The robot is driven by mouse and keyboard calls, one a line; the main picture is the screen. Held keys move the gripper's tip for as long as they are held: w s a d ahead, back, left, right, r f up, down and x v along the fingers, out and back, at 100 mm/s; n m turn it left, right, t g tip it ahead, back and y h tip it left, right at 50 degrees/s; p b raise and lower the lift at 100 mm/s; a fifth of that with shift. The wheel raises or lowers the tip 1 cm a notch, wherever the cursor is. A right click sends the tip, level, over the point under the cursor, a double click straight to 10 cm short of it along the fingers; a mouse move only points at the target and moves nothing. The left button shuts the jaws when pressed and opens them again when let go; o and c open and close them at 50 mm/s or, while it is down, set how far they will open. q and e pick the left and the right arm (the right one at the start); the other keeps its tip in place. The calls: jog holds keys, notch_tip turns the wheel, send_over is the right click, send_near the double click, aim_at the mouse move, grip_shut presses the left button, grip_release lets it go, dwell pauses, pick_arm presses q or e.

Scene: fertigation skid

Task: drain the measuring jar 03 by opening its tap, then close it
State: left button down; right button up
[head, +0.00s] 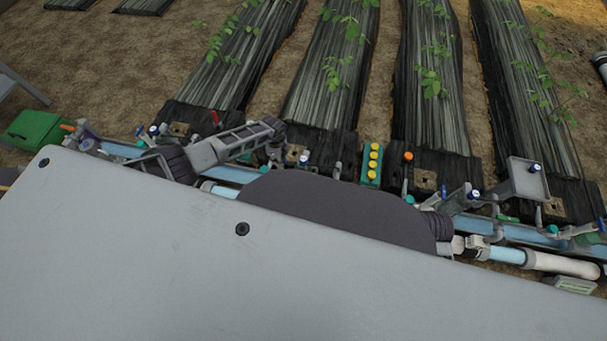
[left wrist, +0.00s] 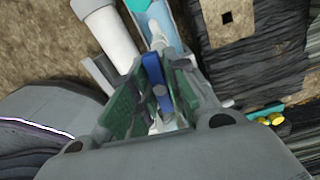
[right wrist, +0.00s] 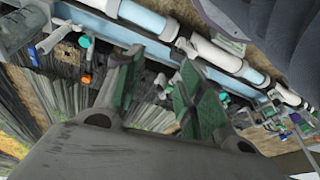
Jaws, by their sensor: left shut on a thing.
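In the left wrist view my left gripper (left wrist: 158,84) is shut on a blue tap handle (left wrist: 154,82), which stands between its green pads. A white fitting, a teal cap (left wrist: 138,5) and a light-blue tube (left wrist: 176,28) show just beyond it. In the head view my left gripper (head: 272,130) reaches in from the left over the pipe row, and its fingertips are small there. No jar number is readable, and the jar's liquid level cannot be told. My right gripper (right wrist: 165,78) is open and empty in the right wrist view, with pipes beyond it.
A light-blue pipe line (head: 235,173) with several taps runs across the head view, partly hidden by my own body. A green block with yellow buttons (head: 372,163) stands behind it. A green box (head: 35,130) is at the left. Plastic-covered plant beds (head: 330,75) lie beyond.

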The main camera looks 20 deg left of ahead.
pick_arm(q)
jog(key=shift+n+p, duration=0.65)
jog(key=shift+n, duration=0.85)
pick_arm(e)
jog(key=shift+s+d+f, duration=0.15)
jog(key=shift+d+f, duration=0.05)
jog(key=shift+f, duration=0.9)
dwell(5.3)
